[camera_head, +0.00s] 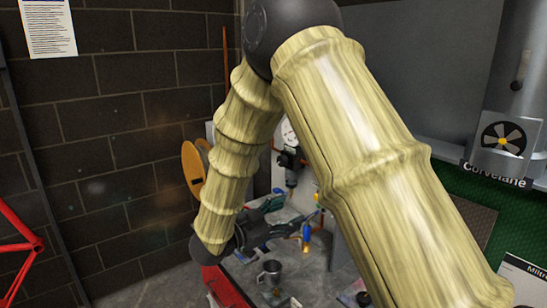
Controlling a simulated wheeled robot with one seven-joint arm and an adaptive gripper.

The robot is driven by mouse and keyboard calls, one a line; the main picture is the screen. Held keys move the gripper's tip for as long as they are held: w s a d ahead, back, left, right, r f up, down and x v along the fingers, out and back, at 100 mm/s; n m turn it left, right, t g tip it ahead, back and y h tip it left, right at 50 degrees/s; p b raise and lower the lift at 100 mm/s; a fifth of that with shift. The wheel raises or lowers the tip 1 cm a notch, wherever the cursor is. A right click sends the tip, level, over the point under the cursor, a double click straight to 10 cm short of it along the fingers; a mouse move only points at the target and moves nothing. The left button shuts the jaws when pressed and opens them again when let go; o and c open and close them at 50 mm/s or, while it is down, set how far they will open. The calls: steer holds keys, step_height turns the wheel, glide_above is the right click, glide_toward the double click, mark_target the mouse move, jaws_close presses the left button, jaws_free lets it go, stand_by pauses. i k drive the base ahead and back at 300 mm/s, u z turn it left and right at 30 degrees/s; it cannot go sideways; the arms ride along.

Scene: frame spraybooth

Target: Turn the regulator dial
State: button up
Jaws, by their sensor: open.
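The regulator (291,160) is a dark fitting on the panel at the back of the bench, in the gap between my two arm links. A white round gauge (289,133) shows just above it, partly covered by my arm link on the right. Which part is the dial is too small to tell. My gripper (280,230) is dark and partly seen low in the same gap, below and in front of the regulator. It is open, apart from the regulator, with nothing visible in it. The finger outlines are hard to make out against the bench.
A metal mug (271,273) stands on the bench below my gripper, beside a red object (226,287). A blue and yellow item (306,232) is right of my gripper. An orange disc (192,168) is at the left; a red frame (22,245) is far left.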

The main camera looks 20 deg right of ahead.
mark_target(282, 160)
steer(key=i, duration=1.05)
